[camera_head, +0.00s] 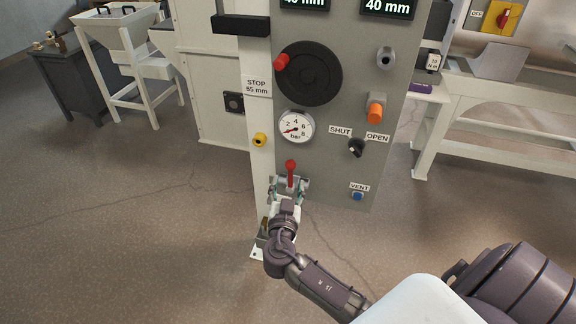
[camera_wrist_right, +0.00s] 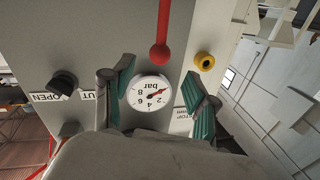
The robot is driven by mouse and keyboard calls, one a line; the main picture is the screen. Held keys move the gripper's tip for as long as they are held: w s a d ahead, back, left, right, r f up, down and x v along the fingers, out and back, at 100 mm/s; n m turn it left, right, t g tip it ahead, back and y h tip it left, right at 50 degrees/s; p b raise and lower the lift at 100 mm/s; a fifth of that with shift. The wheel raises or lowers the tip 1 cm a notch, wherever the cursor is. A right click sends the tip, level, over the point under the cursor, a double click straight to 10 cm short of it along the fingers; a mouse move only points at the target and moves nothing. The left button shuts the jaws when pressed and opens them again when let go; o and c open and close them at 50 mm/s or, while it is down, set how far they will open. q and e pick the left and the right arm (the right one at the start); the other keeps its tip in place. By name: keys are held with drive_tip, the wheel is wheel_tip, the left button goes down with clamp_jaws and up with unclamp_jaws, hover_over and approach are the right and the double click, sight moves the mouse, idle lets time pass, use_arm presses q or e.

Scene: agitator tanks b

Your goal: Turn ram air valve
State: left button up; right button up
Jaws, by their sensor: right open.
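A black knob (camera_head: 356,147) sits on the grey panel between labels SHUT and OPEN. It also shows at the left of the wrist view (camera_wrist_right: 62,82), outside the fingers. No label naming the ram air valve is readable. A red ball-ended lever (camera_head: 290,172) stands lower left on the panel; it also shows in the wrist view (camera_wrist_right: 162,35). My right gripper (camera_head: 289,188) is open at the lever. In the wrist view my right gripper (camera_wrist_right: 158,80) has the red ball between its fingertip directions; contact cannot be told. My left gripper is out of view.
The panel (camera_head: 330,100) also carries a bar gauge (camera_head: 296,128), a black handwheel (camera_head: 308,74), an orange knob (camera_head: 375,110) and a blue VENT button (camera_head: 357,195). A yellow button (camera_head: 259,140) is on the post left of it. Floor (camera_head: 130,220) at left is clear.

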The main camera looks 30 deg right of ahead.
sight(290, 169)
drive_tip(key=x, duration=0.8)
drive_tip(key=shift+w+d, duration=0.15)
clamp_jaws()
drive_tip(key=shift+f, duration=0.1)
